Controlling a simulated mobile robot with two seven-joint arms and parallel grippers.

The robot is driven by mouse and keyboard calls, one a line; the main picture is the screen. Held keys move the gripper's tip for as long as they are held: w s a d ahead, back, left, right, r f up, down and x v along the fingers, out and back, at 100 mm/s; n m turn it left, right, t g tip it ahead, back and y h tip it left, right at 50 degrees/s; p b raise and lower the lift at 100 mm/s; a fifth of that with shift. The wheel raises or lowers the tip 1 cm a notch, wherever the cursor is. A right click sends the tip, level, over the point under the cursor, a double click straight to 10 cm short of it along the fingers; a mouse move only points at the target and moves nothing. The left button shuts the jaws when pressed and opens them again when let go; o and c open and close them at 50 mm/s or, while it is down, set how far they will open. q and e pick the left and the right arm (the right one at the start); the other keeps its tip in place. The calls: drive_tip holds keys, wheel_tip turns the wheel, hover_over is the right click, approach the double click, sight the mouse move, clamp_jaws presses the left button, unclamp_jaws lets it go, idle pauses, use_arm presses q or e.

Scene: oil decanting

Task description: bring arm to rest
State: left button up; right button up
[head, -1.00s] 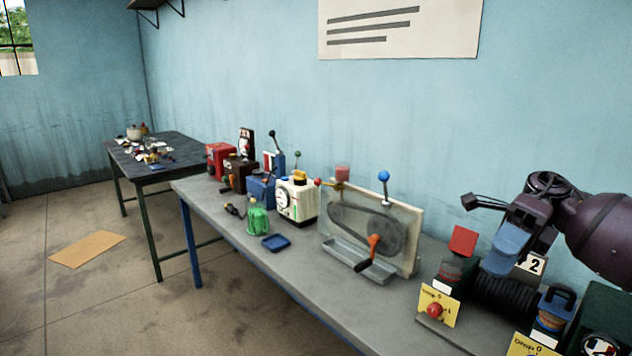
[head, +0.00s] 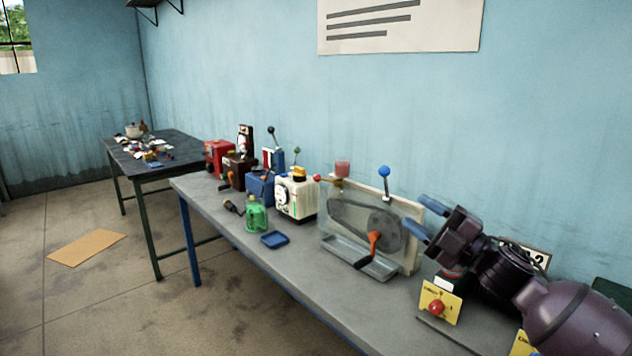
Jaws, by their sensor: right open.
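My right gripper (head: 426,221) is at the right of the head view, its arm coming in from the lower right. Its two blue-tipped fingers are apart and nothing is between them. They point left, in front of or close to the right edge of the clear-fronted crank panel (head: 408,250); I cannot tell whether they touch it. The arm covers most of the devices at the right end of the grey bench (head: 290,270). My left gripper is not in view.
A green bottle (head: 257,218) and a blue tray (head: 274,240) stand at the bench's front. A white box (head: 296,202), a blue can (head: 261,188) and a red can (head: 216,158) stand behind. A yellow card with a red knob (head: 437,308) is below my gripper. A dark table (head: 150,172) stands far left.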

drive_tip(key=s+d+f+m+t+h+b, duration=0.1)
drive_tip(key=s+d+f+m+h, duration=0.15)
drive_tip(key=f+m+h, duration=0.5)
drive_tip(key=s+d+f+m+t+h+b, duration=0.1)
drive_tip(key=s+f+m+h, duration=0.2)
drive_tip(key=f, duration=0.8)
drive_tip(key=s+d+f+m+t+h+b, duration=0.1)
drive_tip(key=s+d+f+m+h, duration=0.15)
drive_tip(key=f+m, duration=0.55)
drive_tip(key=s+d+f+m+g+h+b, duration=0.2)
drive_tip(key=s+f+m+g+h, duration=0.2)
drive_tip(key=s+f, duration=1.8)
drive_tip(key=shift+s+d+f+m+g+h+b, duration=0.2)
drive_tip(key=shift+s+m+g+h+b, duration=0.2)
drive_tip(key=shift+s+m+g, duration=0.45)
drive_tip(key=shift+w, duration=0.3)
